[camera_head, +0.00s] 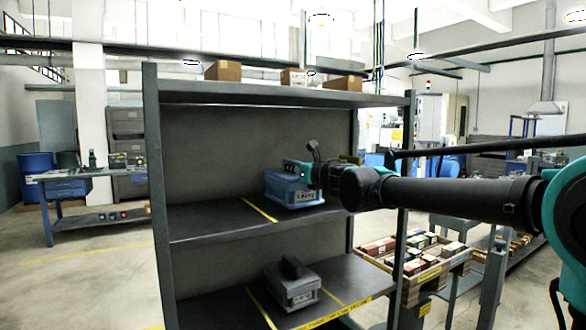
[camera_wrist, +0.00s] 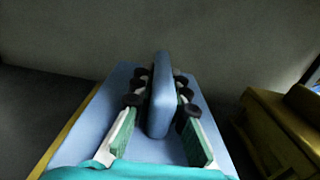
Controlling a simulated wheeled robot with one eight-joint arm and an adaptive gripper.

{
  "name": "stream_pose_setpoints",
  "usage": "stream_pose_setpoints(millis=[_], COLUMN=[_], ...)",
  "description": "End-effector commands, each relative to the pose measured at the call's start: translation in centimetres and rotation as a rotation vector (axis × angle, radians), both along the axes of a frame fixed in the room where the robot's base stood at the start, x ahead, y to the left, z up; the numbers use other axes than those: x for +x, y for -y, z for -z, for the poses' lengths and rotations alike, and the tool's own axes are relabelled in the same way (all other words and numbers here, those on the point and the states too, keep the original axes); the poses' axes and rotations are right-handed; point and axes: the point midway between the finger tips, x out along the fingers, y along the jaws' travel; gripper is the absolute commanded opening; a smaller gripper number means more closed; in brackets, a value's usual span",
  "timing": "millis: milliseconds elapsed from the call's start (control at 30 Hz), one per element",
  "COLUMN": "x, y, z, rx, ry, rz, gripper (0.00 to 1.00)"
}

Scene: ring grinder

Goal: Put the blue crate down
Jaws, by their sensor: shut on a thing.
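The blue crate (camera_head: 292,190) is at the middle shelf (camera_head: 215,221) of a grey rack in the head view, right of a yellow line. It has a pale label on its front. In the wrist view the crate's light blue top (camera_wrist: 118,98) fills the middle, with an upright blue handle (camera_wrist: 161,95). My gripper (camera_wrist: 160,104) is shut on this handle, with a finger on each side. In the head view my gripper (camera_head: 312,172) reaches in from the right. Whether the crate's underside touches the shelf I cannot tell.
A grey crate (camera_head: 292,285) with a dark handle stands on the lower shelf. A yellow crate (camera_wrist: 275,130) is to the right in the wrist view. The middle shelf is clear left of the yellow line. Rack posts (camera_head: 158,200) stand at the sides.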

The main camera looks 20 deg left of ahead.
Motion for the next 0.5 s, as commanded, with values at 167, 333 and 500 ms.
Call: stream_pose_setpoints(millis=[167, 333, 500], x=[0.04, 0.02, 0.01], y=[-0.03, -0.02, -0.02], z=[0.22, 0.20, 0.18], rx=[0.000, 0.000, 0.000], ry=[0.000, 0.000, 0.000], rz=[0.000, 0.000, 0.000], gripper=[0.21, 0.35, 0.35])
